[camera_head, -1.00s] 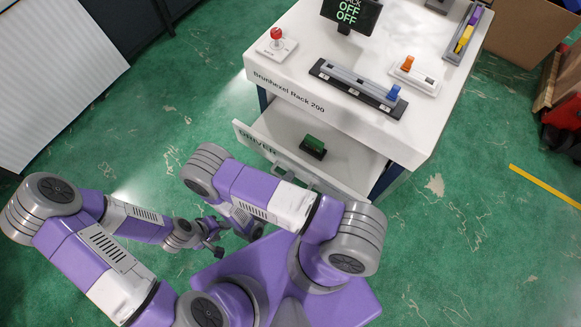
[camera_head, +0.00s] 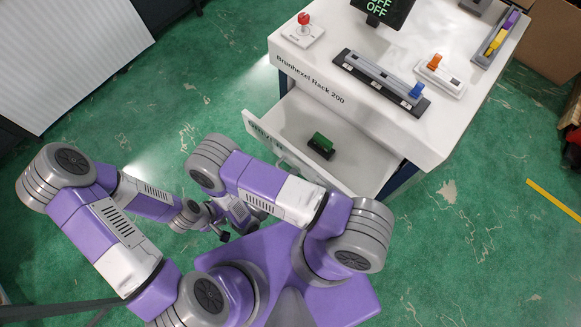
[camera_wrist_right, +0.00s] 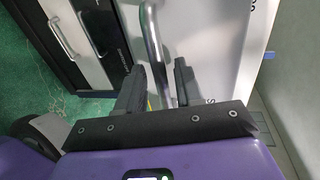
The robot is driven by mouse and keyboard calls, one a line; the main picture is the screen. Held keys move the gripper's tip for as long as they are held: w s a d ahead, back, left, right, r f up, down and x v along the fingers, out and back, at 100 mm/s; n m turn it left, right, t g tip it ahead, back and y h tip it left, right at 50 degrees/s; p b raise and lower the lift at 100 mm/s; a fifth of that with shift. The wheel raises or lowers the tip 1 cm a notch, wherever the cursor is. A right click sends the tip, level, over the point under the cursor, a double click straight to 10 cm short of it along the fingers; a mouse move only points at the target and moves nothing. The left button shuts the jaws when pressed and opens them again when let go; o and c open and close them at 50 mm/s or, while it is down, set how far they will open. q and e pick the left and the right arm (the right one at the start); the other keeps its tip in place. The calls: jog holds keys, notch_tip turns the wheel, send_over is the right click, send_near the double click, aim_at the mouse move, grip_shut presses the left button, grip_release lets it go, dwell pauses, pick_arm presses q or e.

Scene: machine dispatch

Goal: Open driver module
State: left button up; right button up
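The white drawer marked DRIVER (camera_head: 350,173) stands pulled out from the front of the rack (camera_head: 390,125). A green block on a black base (camera_head: 320,144) lies inside it. In the right wrist view, the drawer's metal handle (camera_wrist_right: 153,38) runs between the two dark fingers of my right gripper (camera_wrist_right: 161,86), which sit close on both sides of it. In the head view my right arm hides most of this grip. My left gripper (camera_head: 219,232) is low beside my base, away from the drawer; its fingers are too small to judge.
On the rack top are a red-knobbed switch (camera_head: 303,30), a slider rail with a blue knob (camera_head: 385,80), an orange-knobbed switch (camera_head: 440,76) and a display (camera_head: 383,9). A cardboard box (camera_head: 545,40) stands at the back right.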

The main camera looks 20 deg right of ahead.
jog(key=shift+w+d, duration=0.1)
jog(key=shift+r, duration=0.15)
jog(key=o, duration=0.7)
jog(key=r+p, duration=0.1)
jog(key=r, duration=0.3)
jog(key=r+p, duration=0.2)
jog(key=r, duration=0.3)
jog(key=shift+w+d+r, duration=0.1)
jog(key=shift+w+r, duration=0.1)
jog(key=shift+s+r+p, duration=0.15)
jog(key=shift+r+p, duration=0.15)
jog(key=shift+r, duration=0.05)
jog(key=c, duration=0.7)
jog(key=shift+f, duration=0.15)
jog(key=shift+s, duration=0.1)
